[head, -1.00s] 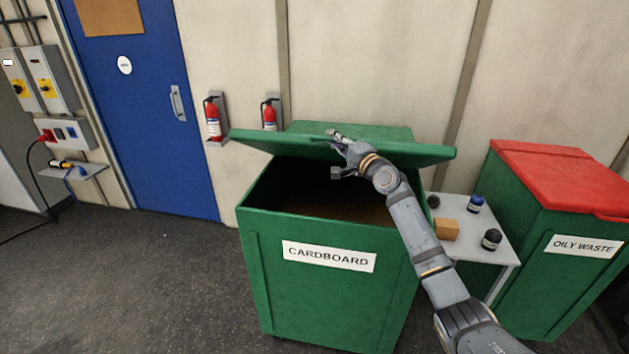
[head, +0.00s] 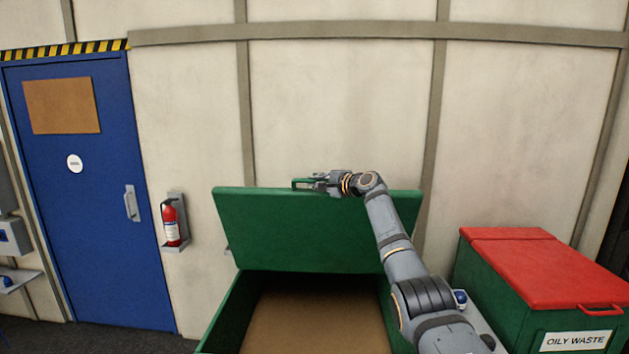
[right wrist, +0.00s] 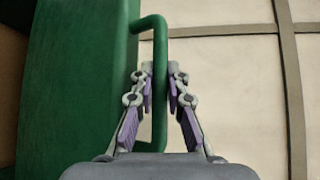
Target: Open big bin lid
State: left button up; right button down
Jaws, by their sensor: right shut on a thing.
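The big green bin (head: 228,312) stands in front of me with its green lid (head: 300,235) raised steeply, near upright, and the brown inside showing below. My right gripper (head: 307,184) is at the lid's upper edge, shut on the green lid handle (head: 296,182). In the right wrist view the gripper (right wrist: 160,80) has one finger on each side of the handle bar (right wrist: 158,120), beside the lid's green face (right wrist: 85,90). My left gripper is in no view.
A green oily waste bin with a shut red lid (head: 540,268) stands at the right. A small grey table, mostly hidden behind my right arm, stands between the bins. A fire extinguisher (head: 171,222) and a blue door (head: 100,200) are at the left. The wall is behind the lid.

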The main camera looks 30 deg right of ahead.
jog(key=shift+w+d, duration=0.1)
jog(key=shift+w, duration=0.1)
jog(key=c, duration=1.3)
grip_release()
jog(key=shift+c, duration=0.2)
jog(key=shift+s, duration=0.1)
